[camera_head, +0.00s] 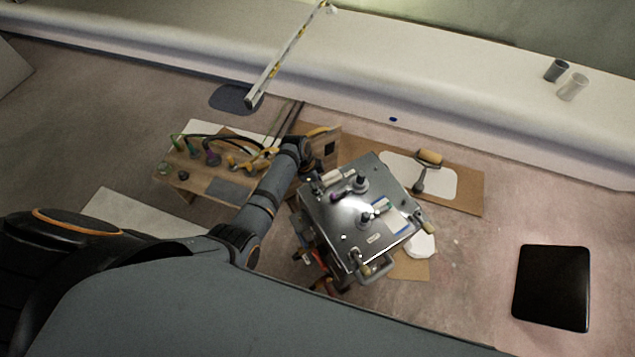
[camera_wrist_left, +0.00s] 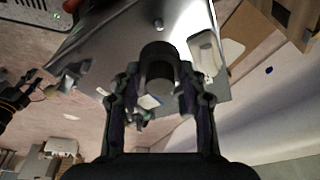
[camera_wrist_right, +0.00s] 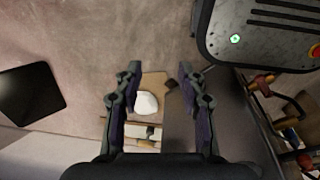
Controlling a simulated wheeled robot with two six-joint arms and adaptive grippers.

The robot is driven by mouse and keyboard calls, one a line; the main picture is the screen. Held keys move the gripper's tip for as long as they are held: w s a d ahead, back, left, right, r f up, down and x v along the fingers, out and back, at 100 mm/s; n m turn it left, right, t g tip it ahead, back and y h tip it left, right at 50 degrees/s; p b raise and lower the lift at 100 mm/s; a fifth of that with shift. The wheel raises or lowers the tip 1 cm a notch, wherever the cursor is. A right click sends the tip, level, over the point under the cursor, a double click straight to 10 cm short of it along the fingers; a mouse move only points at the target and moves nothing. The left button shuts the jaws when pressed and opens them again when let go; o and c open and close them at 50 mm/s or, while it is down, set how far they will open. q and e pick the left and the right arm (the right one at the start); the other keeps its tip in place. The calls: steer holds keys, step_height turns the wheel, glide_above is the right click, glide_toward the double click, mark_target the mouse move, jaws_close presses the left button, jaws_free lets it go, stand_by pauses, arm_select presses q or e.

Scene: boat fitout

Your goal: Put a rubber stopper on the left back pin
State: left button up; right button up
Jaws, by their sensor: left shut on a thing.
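My left gripper (camera_wrist_left: 160,92) is shut on a dark cylindrical rubber stopper (camera_wrist_left: 158,68), held over the shiny metal top of a cart (camera_wrist_left: 110,48). A small upright pin (camera_wrist_left: 158,23) stands on that metal top, apart from the stopper in the picture. My right gripper (camera_wrist_right: 157,82) is open and empty in the right wrist view. I cannot make it out in the head view.
A wooden bench (camera_head: 200,172) with bottles and tools stands left of the cart. A paint roller (camera_head: 428,158) lies on cardboard (camera_head: 470,190) behind. A black slab (camera_head: 552,287) lies at right. A long level (camera_head: 285,55) leans on the white ledge. Floor at right is mostly clear.

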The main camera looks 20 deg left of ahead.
arm_select(q)
steer(key=shift+f+b, duration=0.4)
steer(key=shift+f, duration=0.05)
step_height(320, 180, down, 5)
steer(key=b, duration=0.5)
steer(key=shift+b, duration=0.4)
steer(key=shift+r+p, duration=0.35)
steer(key=shift+p, duration=0.05)
steer(key=shift+f+p, duration=0.1)
steer(key=shift+p, duration=0.35)
steer(key=shift+f, duration=0.25)
steer(key=shift+f+b, duration=0.45)
